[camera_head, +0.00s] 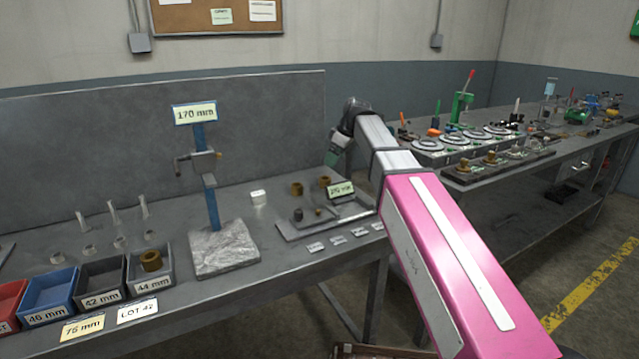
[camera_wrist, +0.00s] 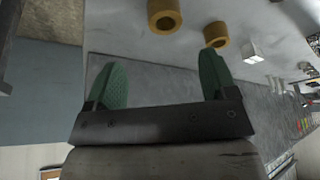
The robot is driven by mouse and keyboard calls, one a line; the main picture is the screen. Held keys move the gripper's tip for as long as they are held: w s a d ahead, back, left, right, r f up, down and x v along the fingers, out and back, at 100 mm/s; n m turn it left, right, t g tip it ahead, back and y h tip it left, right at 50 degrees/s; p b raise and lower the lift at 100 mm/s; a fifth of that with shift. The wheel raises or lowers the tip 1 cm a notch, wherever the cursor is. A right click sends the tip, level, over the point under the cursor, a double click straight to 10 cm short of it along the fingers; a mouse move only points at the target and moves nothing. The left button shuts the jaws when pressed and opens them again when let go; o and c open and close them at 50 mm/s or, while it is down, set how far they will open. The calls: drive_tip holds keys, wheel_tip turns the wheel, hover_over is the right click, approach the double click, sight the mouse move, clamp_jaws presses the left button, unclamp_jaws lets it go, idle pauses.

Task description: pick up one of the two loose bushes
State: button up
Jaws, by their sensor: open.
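Two loose brass bushes stand on the grey bench. One bush (camera_head: 297,191) is left of the other bush (camera_head: 325,182) in the head view, close behind a low grey plate. In the wrist view one bush (camera_wrist: 164,27) is at the top edge, partly cut off, and the other bush (camera_wrist: 216,43) is just right of it. My gripper (camera_wrist: 160,78) has its two green fingers spread with nothing between them. The bushes lie beyond the fingertips, not touched. In the head view my gripper (camera_head: 337,152) is above the bench, largely hidden by my arm.
The grey plate (camera_head: 290,232) carries small dark parts and a label sign (camera_head: 340,189). A gauge stand (camera_head: 209,190) marked 170 mm is to the left. A brass bush (camera_head: 151,263) sits in the 44 mm bin (camera_head: 140,274). A white block (camera_head: 258,197) stands near the bushes.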

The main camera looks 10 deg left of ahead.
sight(326, 178)
drive_tip(key=x, duration=0.4)
drive_tip(key=shift+f, duration=0.15)
drive_tip(key=shift+s+x, duration=0.2)
drive_tip(key=shift+x, duration=1.1)
drive_tip(key=shift+s+x, duration=0.2)
drive_tip(key=shift+x, duration=1.15)
drive_tip(key=shift+d, duration=0.1)
drive_tip(key=c, duration=1.1)
